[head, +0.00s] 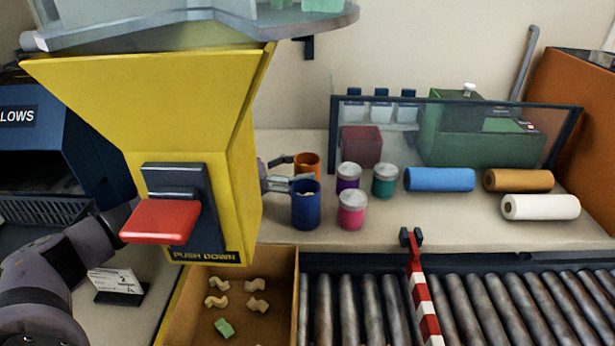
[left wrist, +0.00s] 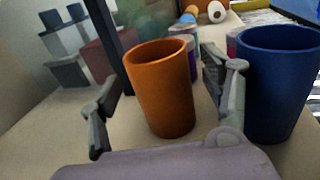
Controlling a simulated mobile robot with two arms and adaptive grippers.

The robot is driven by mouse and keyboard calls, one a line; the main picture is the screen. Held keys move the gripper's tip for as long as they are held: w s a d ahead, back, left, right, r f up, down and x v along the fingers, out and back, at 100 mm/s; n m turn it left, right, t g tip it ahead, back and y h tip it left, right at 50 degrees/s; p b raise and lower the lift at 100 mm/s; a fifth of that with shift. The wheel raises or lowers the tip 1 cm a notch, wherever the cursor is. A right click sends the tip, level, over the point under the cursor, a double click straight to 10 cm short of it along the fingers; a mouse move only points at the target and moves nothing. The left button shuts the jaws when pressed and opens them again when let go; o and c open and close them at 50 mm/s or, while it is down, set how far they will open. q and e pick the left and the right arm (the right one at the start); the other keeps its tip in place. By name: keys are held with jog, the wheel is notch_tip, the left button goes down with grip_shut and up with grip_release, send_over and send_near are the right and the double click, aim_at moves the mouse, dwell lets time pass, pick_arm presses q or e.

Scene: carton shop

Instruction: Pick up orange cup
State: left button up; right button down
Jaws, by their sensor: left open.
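The orange cup (head: 307,163) stands upright on the counter behind the blue cup (head: 306,208) in the head view. In the left wrist view the orange cup (left wrist: 162,88) stands between the two open fingers of my left gripper (left wrist: 165,110), with a gap to the left finger. The blue cup (left wrist: 275,85) is just outside the right finger. In the head view my left gripper (head: 280,172) reaches out from behind the yellow hopper, which hides most of it. My right gripper is not in view.
The yellow hopper (head: 150,95) with a red push lever (head: 160,221) stands close in front. Pink (head: 351,210), purple (head: 348,177) and teal (head: 384,181) jars stand right of the cups. A dark-framed clear panel (head: 460,103) is behind; a roller conveyor (head: 500,305) is in front.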

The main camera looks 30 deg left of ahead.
pick_arm(q)
jog(key=shift+w+d, duration=0.25)
jog(key=c, duration=1.2)
